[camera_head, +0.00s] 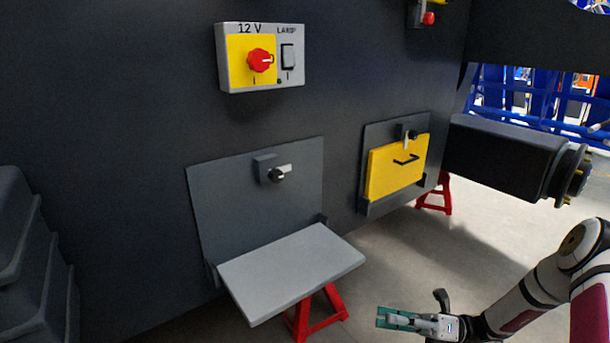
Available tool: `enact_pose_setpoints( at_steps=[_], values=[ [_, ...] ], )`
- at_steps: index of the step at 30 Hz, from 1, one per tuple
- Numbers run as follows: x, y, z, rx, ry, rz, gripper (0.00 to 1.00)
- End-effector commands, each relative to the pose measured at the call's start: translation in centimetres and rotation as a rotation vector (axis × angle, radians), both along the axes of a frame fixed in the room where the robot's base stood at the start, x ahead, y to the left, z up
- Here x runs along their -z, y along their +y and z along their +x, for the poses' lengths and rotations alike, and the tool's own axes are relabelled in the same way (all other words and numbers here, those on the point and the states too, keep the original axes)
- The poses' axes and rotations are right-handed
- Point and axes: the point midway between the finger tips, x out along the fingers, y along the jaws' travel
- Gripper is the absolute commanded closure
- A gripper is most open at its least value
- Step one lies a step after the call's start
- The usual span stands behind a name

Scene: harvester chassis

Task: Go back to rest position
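My gripper (428,318) is at the bottom right, at the end of my white and dark red arm, over the floor. It is apart from the chassis and the panels. A dark curved finger stands up at it, and a teal and grey part lies at its left end. I cannot tell whether that part belongs to the gripper or is held, nor whether the fingers are open or shut.
The dark chassis wall (120,130) carries a switch box (238,84), a lowered grey flap (290,270) left of my gripper, and a yellow panel (390,175). A black axle (505,155) juts out above my arm. Red stands (330,305) are below. Open floor (390,260) lies between.

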Motion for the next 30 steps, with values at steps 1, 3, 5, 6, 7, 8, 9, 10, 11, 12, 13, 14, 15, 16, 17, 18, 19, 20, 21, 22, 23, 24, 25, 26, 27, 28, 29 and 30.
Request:
enact_pose_setpoints(
  at_steps=[1,3,5,6,7,8,9,10,11,12,13,14,15,16,17,18,19,20,21,22,23,24,25,26,27,28,29,30],
  values=[
    [-1.8,0.4,-0.3,-0.044,-0.056,-0.05,0.7],
    [-3.6,0.9,-0.9,-0.099,-0.127,-0.11,0.7],
    [-5.1,1.4,-1.5,-0.146,-0.19,-0.159,0.7],
    [-6.1,1.7,-2.0,-0.179,-0.233,-0.191,0.7],
    [-6.9,1.9,-2.3,-0.203,-0.264,-0.213,0.7],
    [-7.6,2.1,-2.7,-0.226,-0.296,-0.237,0.7],
    [-8.5,2.4,-3.2,-0.258,-0.339,-0.266,0.7],
    [-9.2,2.5,-3.6,-0.283,-0.372,-0.289,0.7],
    [-10.0,2.8,-4.0,-0.307,-0.404,-0.309,0.7],
    [-10.9,3.0,-4.6,-0.34,-0.448,-0.336,0.7],
    [-11.5,3.2,-5.1,-0.364,-0.481,-0.356,0.7],
    [-12.2,3.4,-5.6,-0.389,-0.515,-0.376,0.7],
    [-13.0,3.6,-6.2,-0.421,-0.557,-0.403,0.7],
    [-13.7,3.7,-6.7,-0.445,-0.592,-0.421,0.7],
    [-14.3,3.9,-7.2,-0.471,-0.624,-0.438,0.7],
    [-15.1,4.1,-7.9,-0.504,-0.669,-0.461,0.7],
    [-15.6,4.2,-8.5,-0.529,-0.703,-0.478,0.7],
    [-16.2,4.3,-9.0,-0.552,-0.736,-0.496,0.7],
    [-16.9,4.4,-9.8,-0.587,-0.781,-0.517,0.7],
    [-17.5,4.5,-10.3,-0.61,-0.814,-0.533,0.7],
    [-18.0,4.6,-10.9,-0.636,-0.848,-0.547,0.7],
    [-18.7,4.7,-11.7,-0.67,-0.894,-0.566,0.7],
    [-19.1,4.8,-12.3,-0.695,-0.927,-0.581,0.7],
    [-19.6,4.8,-12.9,-0.72,-0.962,-0.594,0.7],
    [-20.2,4.8,-13.7,-0.753,-1.006,-0.612,0.7],
    [-20.6,4.9,-14.3,-0.779,-1.04,-0.625,0.7],
    [-21.0,4.9,-14.9,-0.803,-1.074,-0.636,0.7],
    [-21.6,4.9,-15.8,-0.837,-1.119,-0.653,0.7]
  ],
)
